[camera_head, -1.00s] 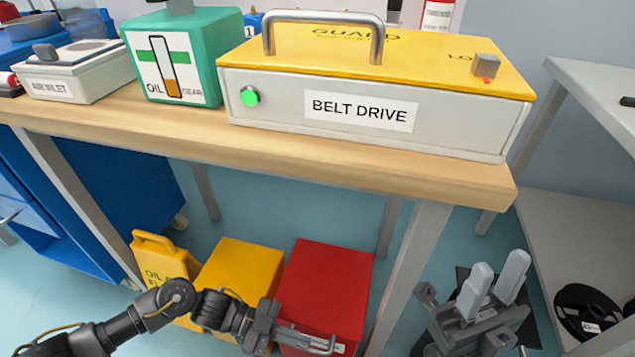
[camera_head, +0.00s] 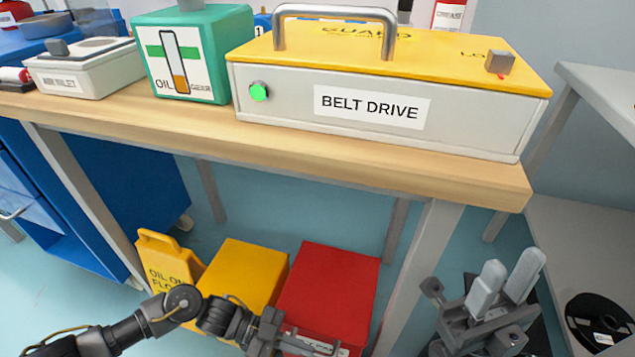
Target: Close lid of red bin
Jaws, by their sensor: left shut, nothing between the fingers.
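The red bin (camera_head: 330,285) stands on the floor under the workbench, in the lower middle of the head view. Its red top looks flat and level, with the lid down over it. A pale label on its front is partly hidden by my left gripper (camera_head: 310,345). My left gripper is shut and empty, in front of the bin's lower front; I cannot tell whether it touches the bin. My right gripper (camera_head: 507,272) is at the lower right, its two grey fingers apart and pointing up, with nothing between them.
A yellow bin (camera_head: 245,270) stands left of the red bin, with a yellow oil floor sign (camera_head: 165,262) beyond it. The workbench (camera_head: 400,160) overhangs them and bears the belt drive box (camera_head: 290,105). A bench leg (camera_head: 420,265) stands between the red bin and my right gripper.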

